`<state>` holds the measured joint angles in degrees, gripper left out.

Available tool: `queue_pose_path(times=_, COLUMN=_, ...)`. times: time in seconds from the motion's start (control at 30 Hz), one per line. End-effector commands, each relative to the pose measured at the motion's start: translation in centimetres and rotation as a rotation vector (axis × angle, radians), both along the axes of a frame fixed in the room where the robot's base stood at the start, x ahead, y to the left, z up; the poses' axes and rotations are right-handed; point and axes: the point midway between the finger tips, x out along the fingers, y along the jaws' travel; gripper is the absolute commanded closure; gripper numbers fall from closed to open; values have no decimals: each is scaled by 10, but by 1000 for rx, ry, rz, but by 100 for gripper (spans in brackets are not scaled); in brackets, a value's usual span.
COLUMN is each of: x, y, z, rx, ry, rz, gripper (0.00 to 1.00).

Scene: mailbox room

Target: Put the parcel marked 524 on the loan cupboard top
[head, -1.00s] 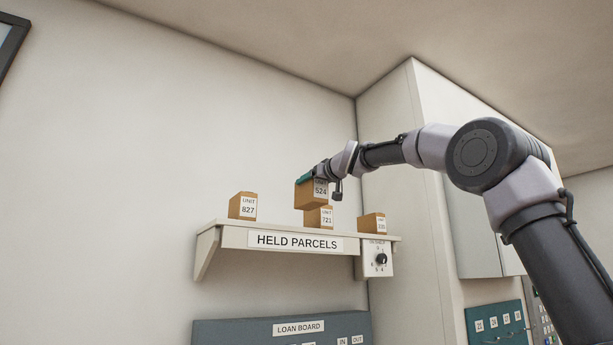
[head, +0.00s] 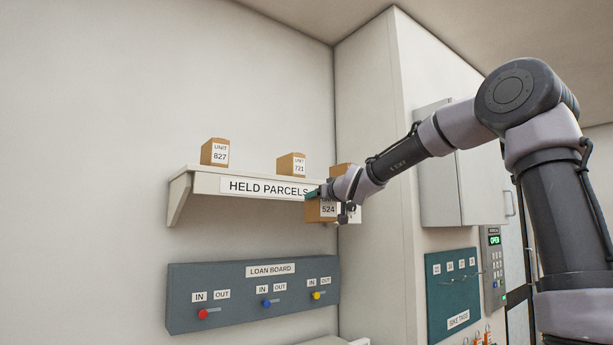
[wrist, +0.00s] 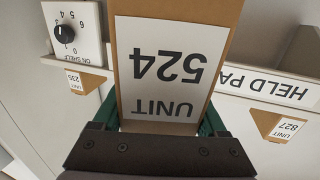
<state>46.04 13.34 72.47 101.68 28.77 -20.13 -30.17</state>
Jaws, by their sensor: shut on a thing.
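The parcel marked 524 (head: 327,211) is a brown box with a white label. My gripper (head: 318,194) is shut on it and holds it in the air at the right end of the held parcels shelf, at about the height of the shelf's front board. In the wrist view the parcel (wrist: 172,70) fills the middle, its label upside down, with green fingers on both sides. A pale surface (head: 310,331) shows below the loan board at the bottom edge; I cannot tell whether it is the loan cupboard top.
Parcels 827 (head: 214,152) and 721 (head: 291,164) stand on the held parcels shelf (head: 205,182). Another parcel (head: 340,169) is partly hidden behind my gripper. The loan board (head: 220,277) is on the wall below. A dial (wrist: 65,34) shows in the wrist view.

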Motion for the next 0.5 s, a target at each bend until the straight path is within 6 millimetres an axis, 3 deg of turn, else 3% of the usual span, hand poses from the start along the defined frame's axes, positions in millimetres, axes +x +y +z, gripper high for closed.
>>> queue_pose_path(times=0.37, x=2, y=-68, z=-114, rx=12, ry=-17, rz=-109, gripper=100)
queue_pose_path(times=0.5, x=5, y=-97, z=-169, rx=19, ry=-16, rz=-155, gripper=100)
